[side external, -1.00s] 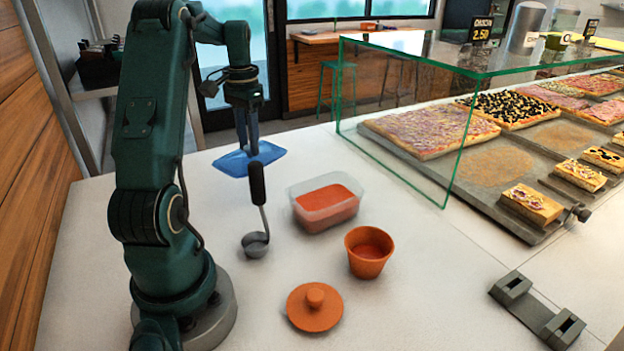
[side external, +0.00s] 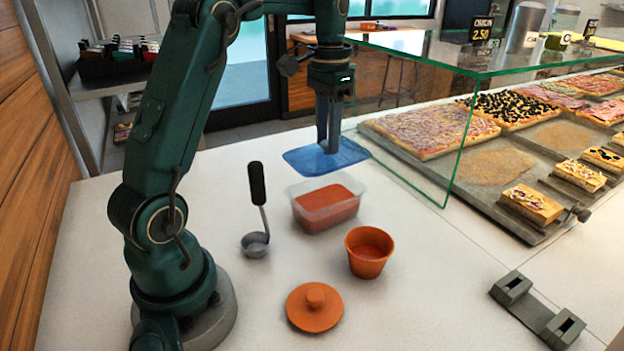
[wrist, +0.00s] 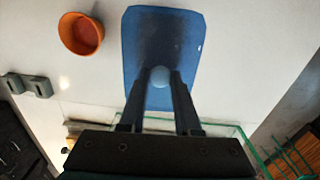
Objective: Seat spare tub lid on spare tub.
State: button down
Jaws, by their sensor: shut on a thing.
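My gripper (side external: 328,140) is shut on the blue spare tub lid (side external: 300,163) and holds it level above the counter. In the wrist view the lid (wrist: 160,35) spreads out beyond my fingers (wrist: 159,80), which grip a pale round knob at its middle. The spare tub (side external: 322,222) is a clear rectangular container with red sauce inside. It stands open on the counter, below and slightly nearer the side camera than the lid. The tub is not seen in the wrist view, where the lid may cover it.
An orange pot (side external: 369,252) with red contents stands right of the tub, and its round orange lid (side external: 314,306) lies in front. A ladle (side external: 257,215) stands to the left. The glass display case (side external: 450,130) is close on the right. A grey bracket (side external: 537,312) sits front right.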

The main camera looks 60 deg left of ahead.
aim_at(327, 156)
jog(key=shift+f, duration=0.1)
dwell(0.3)
jog(key=shift+f, duration=2.35)
jog(key=shift+f, duration=1.5)
dwell(0.8)
jog(key=c, duration=0.5)
grip_release()
